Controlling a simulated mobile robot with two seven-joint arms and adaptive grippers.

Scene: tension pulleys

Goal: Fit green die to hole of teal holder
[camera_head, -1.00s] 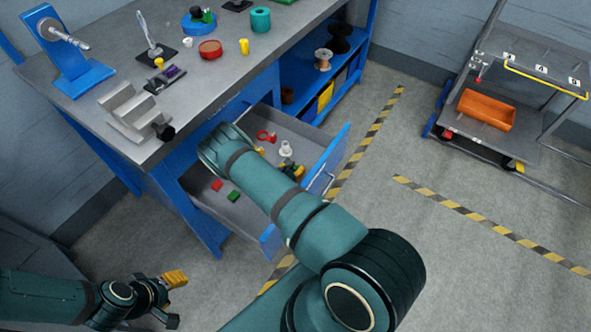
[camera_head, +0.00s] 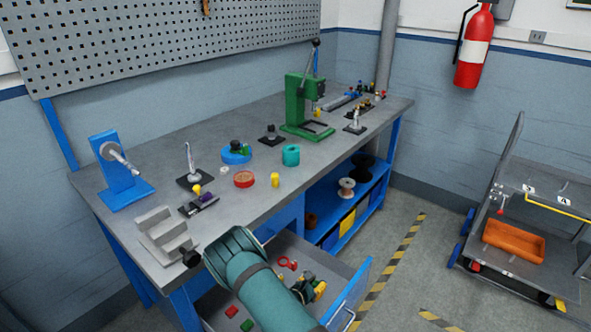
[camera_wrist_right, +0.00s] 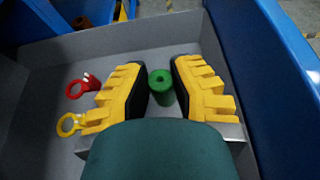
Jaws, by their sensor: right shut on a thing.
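The green die (camera_wrist_right: 161,88), a small cylinder with a hole in its top, is between the yellow-and-black fingers of my right gripper (camera_wrist_right: 160,78) in the right wrist view. The gripper is shut on it, inside the open drawer. In the head view, my right gripper (camera_head: 313,290) shows small over the drawer, and the die in it cannot be made out. A teal round holder (camera_head: 291,155) stands on the workbench near its front edge, with its opening facing up. My left gripper is outside both current views.
The open drawer (camera_head: 357,290) also holds a red ring-handled part (camera_wrist_right: 75,88), a yellow ring-handled part (camera_wrist_right: 68,124), and red and green blocks. On the bench (camera_head: 330,165), a yellow piece (camera_head: 275,181), red dish (camera_head: 244,179) and green press (camera_head: 295,105) stand around the holder.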

